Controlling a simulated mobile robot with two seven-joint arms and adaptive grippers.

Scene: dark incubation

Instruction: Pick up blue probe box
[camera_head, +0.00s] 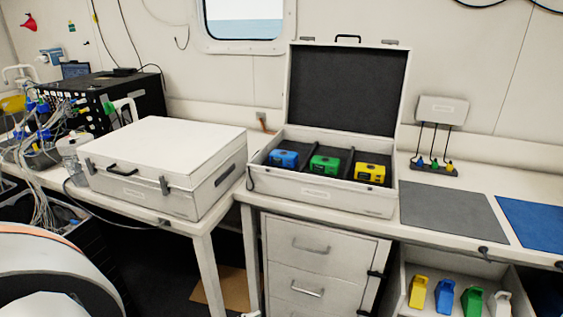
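The blue probe box (284,158) sits in the left part of an open white case (330,194) on the counter. A green probe box (325,164) and a yellow probe box (371,172) sit to its right in the same case. The case's lid (346,90) stands upright behind them with dark foam inside. The top and front of the blue box show; its lower part is hidden by the case wall. Neither my left nor my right gripper is in view.
A closed white case (165,165) stands left of the open one. A grey mat (450,217) and a blue mat (540,230) lie bare to the right. Below, an open compartment holds yellow (418,291), blue (444,296), green (471,301) and white items. Cabled equipment fills the far left.

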